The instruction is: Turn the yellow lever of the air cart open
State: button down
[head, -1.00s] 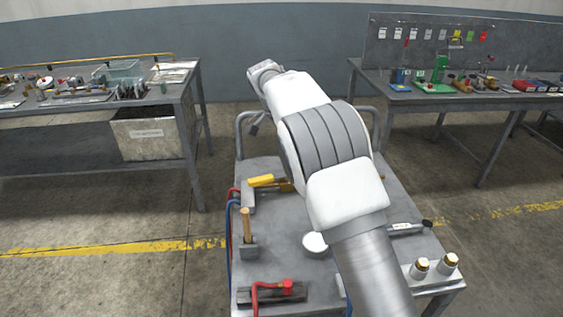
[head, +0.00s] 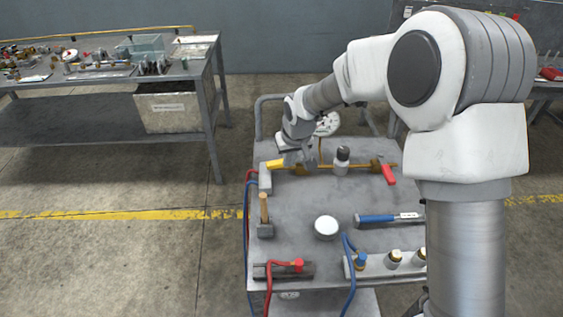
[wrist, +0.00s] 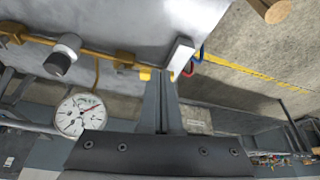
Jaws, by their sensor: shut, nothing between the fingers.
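The air cart (head: 290,208) is a grey-topped trolley in front of me. The yellow lever (head: 275,164) sits at the left end of the brass pipe (head: 318,168), by a grey block, and lies roughly along the pipe. My gripper (head: 292,160) points down just right of the lever and hides part of its right end. In the wrist view, the shut, empty fingers (wrist: 160,78) end close to a small visible bit of the yellow lever (wrist: 145,74). I cannot tell whether they touch it.
A red lever (head: 388,174) is at the pipe's right end, with a grey-and-black fitting (head: 342,160) between. A round gauge (head: 328,124) stands behind my gripper. A wooden-handled tool (head: 264,208) stands front left. A bench (head: 212,100) stands left; floor lies between.

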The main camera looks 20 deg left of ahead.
aim_at(276, 163)
jog(key=x, duration=0.9)
jog(key=shift+f, duration=0.15)
jog(key=shift+w+a+f, duration=0.3)
jog(key=shift+w+a, duration=0.3)
jog(key=shift+w, duration=0.2)
jog(key=shift+w+a, duration=0.3)
jog(key=shift+w, duration=0.2)
jog(key=shift+w+a, duration=0.3)
jog(key=shift+w, duration=0.2)
jog(key=shift+w+a+f+m+b, duration=0.2)
jog(key=shift+a+m+b, duration=0.1)
jog(key=shift+b, duration=0.35)
jog(key=shift+w+a+m+h+b, duration=0.15)
jog(key=shift+a+m+h+b, duration=0.15)
jog(key=shift+b, duration=0.25)
jog(key=shift+w+a+r+m+t+h+b, duration=0.15)
jog(key=shift+w+a+m+t+h+b, duration=0.3)
jog(key=shift+m, duration=0.45)
jog(key=shift+w+r, duration=0.1)
jog(key=shift+w, duration=0.05)
jog(key=shift+d, duration=0.1)
